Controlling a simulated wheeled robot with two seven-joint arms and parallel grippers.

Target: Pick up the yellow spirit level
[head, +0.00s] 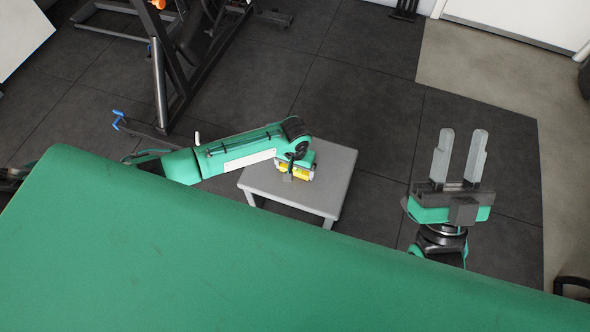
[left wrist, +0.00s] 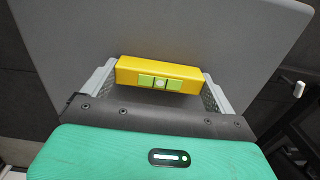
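The yellow spirit level (left wrist: 158,73), with light green vials on its near face, lies across the space between the fingers of my left gripper (left wrist: 160,80) in the left wrist view. The fingers meet its two ends with no clear gap. In the head view the level (head: 304,171) shows under my left gripper (head: 295,172), over the grey stool (head: 325,190); the gripper hides its middle and its fingers are hard to see. Whether the level touches the stool top cannot be told. My right gripper (head: 462,155) is open and empty, to the right of the stool.
The large green surface (head: 200,260) fills the foreground of the head view. A dark metal frame (head: 165,75) stands on the floor at the upper left. The dark tiled floor (head: 370,90) behind and to the right of the stool is clear.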

